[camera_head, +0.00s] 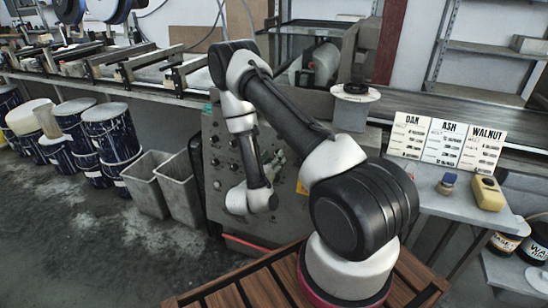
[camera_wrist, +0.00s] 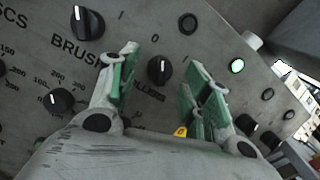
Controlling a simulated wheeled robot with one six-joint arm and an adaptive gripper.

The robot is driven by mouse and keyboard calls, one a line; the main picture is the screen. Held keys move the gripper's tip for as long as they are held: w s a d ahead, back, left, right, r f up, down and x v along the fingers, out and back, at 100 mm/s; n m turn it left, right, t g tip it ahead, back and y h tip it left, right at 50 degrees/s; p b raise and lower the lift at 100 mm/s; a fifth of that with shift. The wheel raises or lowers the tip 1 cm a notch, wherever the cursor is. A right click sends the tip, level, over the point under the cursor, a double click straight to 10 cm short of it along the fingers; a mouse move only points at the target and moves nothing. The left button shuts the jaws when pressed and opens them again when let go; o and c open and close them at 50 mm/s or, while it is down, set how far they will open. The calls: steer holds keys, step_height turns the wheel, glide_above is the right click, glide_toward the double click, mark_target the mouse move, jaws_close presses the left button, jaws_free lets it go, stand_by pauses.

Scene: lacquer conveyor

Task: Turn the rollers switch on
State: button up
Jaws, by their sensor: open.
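The rollers switch (camera_wrist: 160,70) is a black round knob on the grey control panel (camera_wrist: 135,32), above the partly hidden word "ROLLERS". Its pale mark points roughly up in the wrist view, toward the printed 0; a printed I stands to its upper right. My gripper (camera_wrist: 162,66) is open, with one green-padded finger on each side of the knob. Gaps show between the pads and the knob; I cannot tell its distance from the panel. In the head view my gripper (camera_head: 274,165) is at the front of the panel (camera_head: 222,128), partly hidden by my arm.
The brush knob (camera_wrist: 87,22) lies to the upper left and another knob (camera_wrist: 59,101) to the lower left. Grey bins (camera_head: 178,185) stand left of the panel, a side table (camera_head: 445,207) right.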

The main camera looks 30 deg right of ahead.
steer(key=shift+x, duration=0.85)
steer(key=shift+d, duration=0.1)
steer(key=c, duration=1)
steer(key=shift+m, duration=0.4)
steer(key=m+g, duration=0.1)
steer(key=m, duration=0.5)
steer(key=shift+h, duration=0.3)
steer(key=m+g, duration=0.1)
steer(key=m, duration=0.5)
steer(key=shift+r+g, duration=0.1)
steer(key=shift+g, duration=0.3)
steer(key=shift+m, duration=0.4)
